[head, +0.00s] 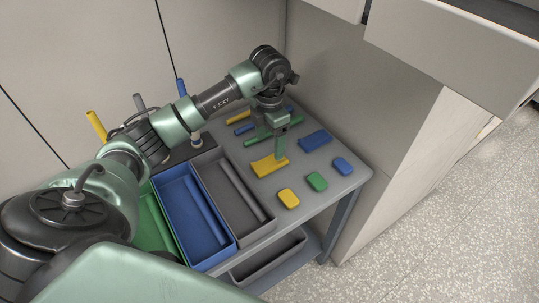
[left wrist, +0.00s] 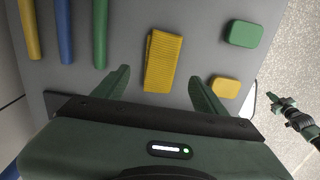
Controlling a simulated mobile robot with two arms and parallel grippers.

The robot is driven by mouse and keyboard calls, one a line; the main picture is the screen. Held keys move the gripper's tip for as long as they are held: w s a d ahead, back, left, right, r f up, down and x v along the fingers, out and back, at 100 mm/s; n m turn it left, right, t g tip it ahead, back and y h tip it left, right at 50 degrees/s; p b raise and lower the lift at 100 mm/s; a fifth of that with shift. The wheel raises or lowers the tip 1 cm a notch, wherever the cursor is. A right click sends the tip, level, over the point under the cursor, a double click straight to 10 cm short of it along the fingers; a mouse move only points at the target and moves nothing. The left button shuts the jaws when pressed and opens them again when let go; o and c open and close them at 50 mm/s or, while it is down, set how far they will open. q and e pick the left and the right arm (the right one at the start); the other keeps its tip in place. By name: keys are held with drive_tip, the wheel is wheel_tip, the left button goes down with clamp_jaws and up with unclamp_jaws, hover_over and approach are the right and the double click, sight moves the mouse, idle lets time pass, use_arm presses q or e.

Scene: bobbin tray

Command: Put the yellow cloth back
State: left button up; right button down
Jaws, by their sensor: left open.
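The yellow cloth (head: 264,167) is a flat, ribbed rectangle lying on the grey table, right of the dark grey tray. In the left wrist view the yellow cloth (left wrist: 164,60) lies between the fingers of my left gripper (left wrist: 158,76), which are spread apart and empty. In the head view my left gripper (head: 280,150) points down at the cloth and partly covers its far end. I cannot tell whether the fingers touch it. Part of my right arm shows small at the right edge of the left wrist view (left wrist: 300,118); its jaw state is unclear.
Green (head: 150,222), blue (head: 228,243) and dark grey (head: 262,226) trays stand left of the cloth. Yellow (head: 288,198), green (head: 316,182) and blue (head: 343,166) blocks and a blue cloth (head: 315,140) lie nearby. Coloured rods (left wrist: 64,30) lie behind. Open drawers overhang at upper right.

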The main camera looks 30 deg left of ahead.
use_arm(q)
wheel_tip(320, 180, up, 5)
drive_tip(key=shift+r+b, duration=0.1)
drive_tip(key=shift+b, duration=0.2)
idle(0.4)
